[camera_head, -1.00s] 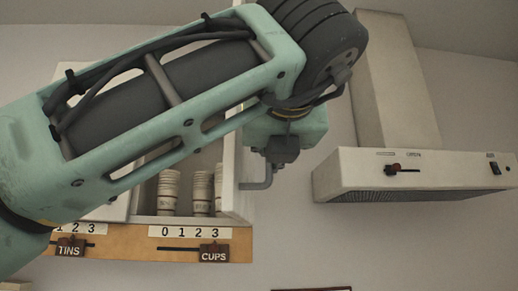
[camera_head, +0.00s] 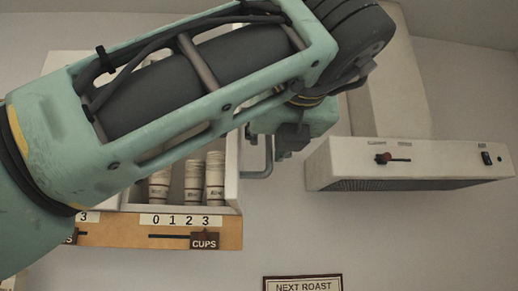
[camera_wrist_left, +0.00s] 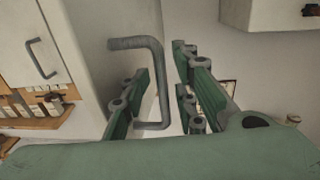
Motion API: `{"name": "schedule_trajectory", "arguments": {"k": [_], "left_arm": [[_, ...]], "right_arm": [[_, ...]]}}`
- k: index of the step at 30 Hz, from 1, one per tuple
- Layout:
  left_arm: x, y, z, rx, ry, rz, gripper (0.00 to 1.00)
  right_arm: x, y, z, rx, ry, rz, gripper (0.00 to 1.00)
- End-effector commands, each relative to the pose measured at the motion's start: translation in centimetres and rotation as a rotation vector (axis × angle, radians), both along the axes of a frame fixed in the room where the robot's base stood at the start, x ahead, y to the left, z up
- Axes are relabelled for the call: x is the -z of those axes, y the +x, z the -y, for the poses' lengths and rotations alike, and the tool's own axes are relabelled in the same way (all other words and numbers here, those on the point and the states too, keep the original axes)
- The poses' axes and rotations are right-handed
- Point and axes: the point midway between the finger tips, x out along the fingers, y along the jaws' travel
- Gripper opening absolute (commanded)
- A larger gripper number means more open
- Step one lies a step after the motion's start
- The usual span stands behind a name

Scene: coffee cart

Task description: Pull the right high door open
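The right high door (camera_head: 232,170) of the wall cabinet stands open, turned outward from the cabinet front. Its grey bent handle (camera_head: 262,160) is on the door's outer face. In the left wrist view the handle (camera_wrist_left: 160,85) shows in the gap between the fingers, with space beside it. My left gripper (camera_wrist_left: 162,92) is open and not closed on the handle. In the head view the left gripper (camera_head: 291,140) is just right of the handle, its fingertips hidden. My right gripper is in neither view.
Cup stacks (camera_head: 193,182) stand inside the cabinet above a wooden strip with a CUPS slider (camera_head: 205,241). A range hood (camera_head: 400,162) is to the right. A framed sign (camera_head: 302,284) is below. Another door handle (camera_wrist_left: 40,58) shows at left in the wrist view.

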Motion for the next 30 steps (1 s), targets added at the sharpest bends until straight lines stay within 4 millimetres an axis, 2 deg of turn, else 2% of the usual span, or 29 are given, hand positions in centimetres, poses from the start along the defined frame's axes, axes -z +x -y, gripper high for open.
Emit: {"name": "schedule_trajectory", "arguments": {"k": [8, 11, 14, 24, 30], "left_arm": [[-0.1, 0.0, -0.2, -0.002, -0.003, 0.001, 0.28], [-0.2, -0.7, -0.1, 0.000, -0.003, 0.003, 0.28], [-0.2, -2.1, 0.0, 0.000, -0.003, 0.004, 0.28], [-0.2, -9.2, 0.7, 0.000, -0.002, 0.004, 0.28], [-0.1, -11.5, 0.9, -0.001, -0.003, 0.001, 0.28]], "right_arm": [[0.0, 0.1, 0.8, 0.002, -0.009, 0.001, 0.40], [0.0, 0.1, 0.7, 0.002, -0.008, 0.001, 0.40], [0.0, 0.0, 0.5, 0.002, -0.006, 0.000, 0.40], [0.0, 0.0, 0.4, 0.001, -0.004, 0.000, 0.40], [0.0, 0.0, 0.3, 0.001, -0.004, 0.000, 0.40]]}}
